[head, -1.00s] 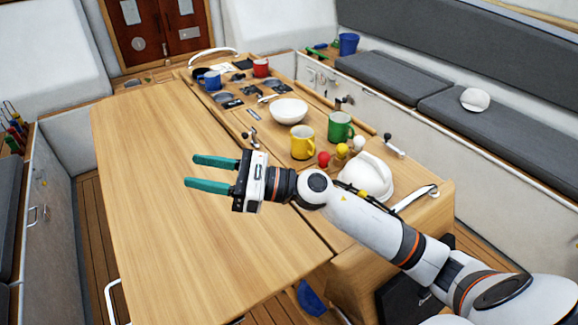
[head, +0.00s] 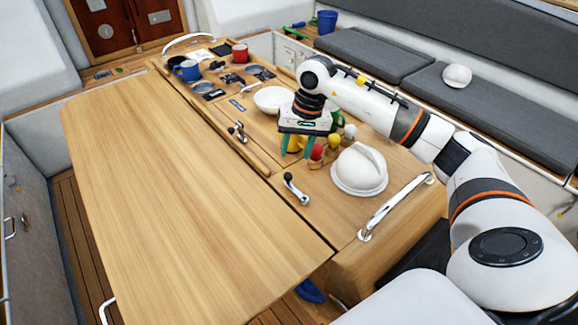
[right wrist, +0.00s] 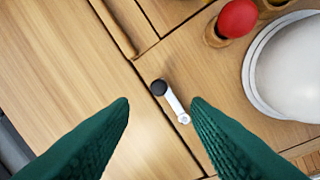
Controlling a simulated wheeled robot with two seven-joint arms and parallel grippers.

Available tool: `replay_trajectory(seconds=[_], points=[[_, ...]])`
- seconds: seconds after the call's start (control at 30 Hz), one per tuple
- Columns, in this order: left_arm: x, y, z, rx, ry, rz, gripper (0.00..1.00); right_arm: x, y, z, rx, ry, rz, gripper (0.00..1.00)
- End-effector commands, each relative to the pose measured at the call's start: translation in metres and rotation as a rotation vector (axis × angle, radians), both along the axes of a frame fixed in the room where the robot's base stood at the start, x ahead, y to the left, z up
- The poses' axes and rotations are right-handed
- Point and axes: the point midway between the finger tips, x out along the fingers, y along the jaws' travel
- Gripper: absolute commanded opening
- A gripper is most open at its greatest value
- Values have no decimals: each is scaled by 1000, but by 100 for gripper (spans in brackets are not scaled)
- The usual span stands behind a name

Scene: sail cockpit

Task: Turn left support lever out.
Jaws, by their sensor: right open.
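Two small levers with black knobs and silver arms lie on the table's centre section near the seam with the left leaf. The farther lever (head: 238,131) is on the left in the head view. The nearer lever (head: 297,190) lies left of the white domed object; I cannot tell for sure which one the task calls left. The nearer lever also shows in the right wrist view (right wrist: 172,101), between the fingers in the picture and untouched. My right gripper (head: 296,150) is open and empty, teal fingers pointing down above the table. My left gripper is out of view.
The white domed object (head: 360,169) and a chrome handrail (head: 395,207) are right of the nearer lever. Red-topped (head: 317,152) and other knobbed pieces stand by the gripper. A white bowl (head: 270,99) and mugs are behind. The left leaf (head: 160,190) is clear.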

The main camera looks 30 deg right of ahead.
Motion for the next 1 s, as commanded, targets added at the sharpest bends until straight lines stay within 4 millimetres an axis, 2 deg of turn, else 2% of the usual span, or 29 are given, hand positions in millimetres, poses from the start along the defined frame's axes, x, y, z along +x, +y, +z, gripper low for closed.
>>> replay_trajectory(seconds=[0.03,0.1,0.3,0.4,0.6,0.8,0.87,1.0], points=[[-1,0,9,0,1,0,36,-1,3,-8,2,7,0,43],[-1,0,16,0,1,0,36,1,6,-22,4,6,-1,43],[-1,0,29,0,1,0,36,4,12,-57,4,5,0,43],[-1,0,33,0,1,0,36,6,13,-68,4,3,0,43],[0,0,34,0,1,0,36,7,14,-79,2,0,-1,43],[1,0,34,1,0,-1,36,7,14,-79,2,0,-1,43],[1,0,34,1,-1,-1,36,7,14,-79,2,0,-1,37],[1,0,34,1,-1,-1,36,7,14,-79,2,0,-1,14]])
